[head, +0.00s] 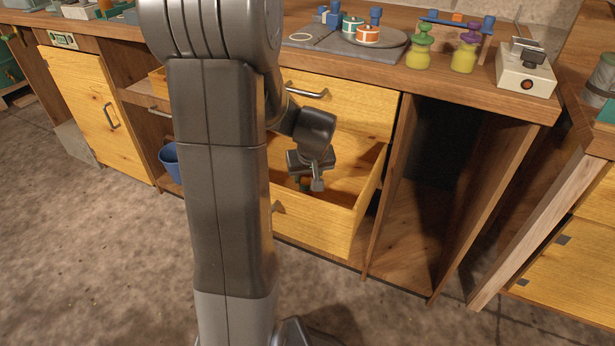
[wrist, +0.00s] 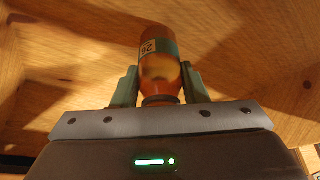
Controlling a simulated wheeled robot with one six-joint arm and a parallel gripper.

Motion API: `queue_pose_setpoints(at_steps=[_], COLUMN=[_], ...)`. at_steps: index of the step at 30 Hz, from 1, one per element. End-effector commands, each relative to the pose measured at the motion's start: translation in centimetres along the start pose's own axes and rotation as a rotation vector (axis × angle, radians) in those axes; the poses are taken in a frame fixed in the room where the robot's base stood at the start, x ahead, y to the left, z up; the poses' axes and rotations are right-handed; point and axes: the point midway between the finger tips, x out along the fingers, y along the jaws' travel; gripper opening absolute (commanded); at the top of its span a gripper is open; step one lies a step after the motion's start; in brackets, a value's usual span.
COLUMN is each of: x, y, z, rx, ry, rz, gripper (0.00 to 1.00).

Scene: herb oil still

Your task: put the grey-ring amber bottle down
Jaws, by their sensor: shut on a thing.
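The grey-ring amber bottle (wrist: 158,50) is between the two green fingers of my gripper (wrist: 160,80) in the wrist view. It has a pale label, a green band and a dark grey ring near the gripper. My gripper is shut on it. In the head view, my gripper (head: 305,183) points down inside an open wooden drawer (head: 320,232). The bottle is too hidden to make out there. Whether it touches the drawer floor cannot be told.
The drawer's walls stand close around my gripper. A closed drawer (head: 340,105) is just above. A blue bucket (head: 170,160) is at the left.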

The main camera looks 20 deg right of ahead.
Motion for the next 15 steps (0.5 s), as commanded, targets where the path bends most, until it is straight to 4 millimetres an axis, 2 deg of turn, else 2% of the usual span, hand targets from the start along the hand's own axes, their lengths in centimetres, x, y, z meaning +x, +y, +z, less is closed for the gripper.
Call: queue_pose_setpoints(at_steps=[8, 9, 11, 15], x=[0.35, 0.18, 0.17, 0.17], y=[0.01, 0.00, 0.00, 0.00], z=[0.12, 0.05, 0.05, 0.04], rx=[0.000, 0.000, 0.000, 0.000], ry=[0.001, 0.001, 0.001, 0.001], rz=[0.000, 0.000, 0.000, 0.000], gripper=[0.12, 0.47, 0.59, 0.61])
